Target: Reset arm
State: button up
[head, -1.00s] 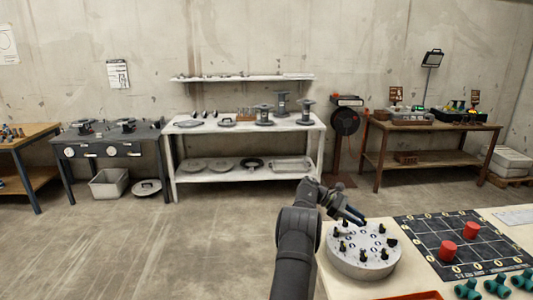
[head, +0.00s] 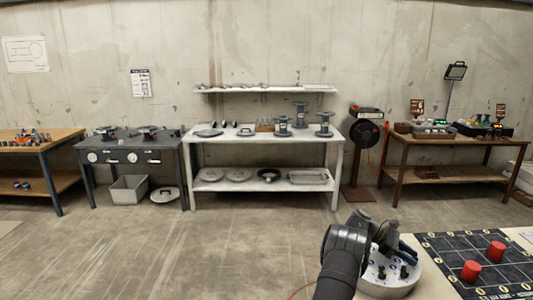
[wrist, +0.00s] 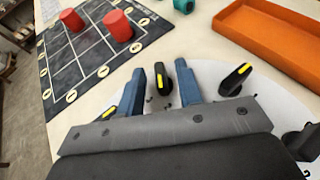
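My gripper (head: 408,252) is at the lower right of the head view, low over the round grey flange plate (head: 388,286), partly covering it. In the wrist view its blue fingers (wrist: 163,76) stand apart, with no part clearly clamped between them. Black clamps with yellow stripes stand on the plate; one (wrist: 184,84) appears near the fingers and another (wrist: 236,78) to their right. I cannot tell whether the fingers touch a clamp.
A dark grid mat (head: 470,262) with two red cylinders (head: 471,270) lies right of the plate. An orange tray (wrist: 270,35) is at the wrist view's upper right. Shelving (head: 262,142) and workbenches (head: 440,140) line the far wall, with open floor before them.

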jog(key=shift+a, duration=0.1)
jog(key=v, duration=1.6)
jog(key=shift+w+a+r, duration=0.1)
jog(key=shift+w+a, duration=0.1)
jog(key=x, duration=1.7)
jog(key=shift+a+r+n+t+h, duration=0.2)
jog(key=shift+n+t+h, duration=0.1)
jog(key=shift+n, duration=0.1)
jog(key=shift+s+n+t+h, duration=0.25)
jog(key=shift+n+t+h, duration=0.05)
jog(key=shift+n+t, duration=1.45)
jog(key=shift+s+n+t+h, duration=0.2)
jog(key=shift+n+t+h, duration=0.1)
jog(key=shift+n+t, duration=1.4)
jog(key=shift+a+t, duration=0.4)
jog(key=shift+t, duration=0.05)
jog(key=v, duration=0.7)
jog(key=shift+r, duration=0.1)
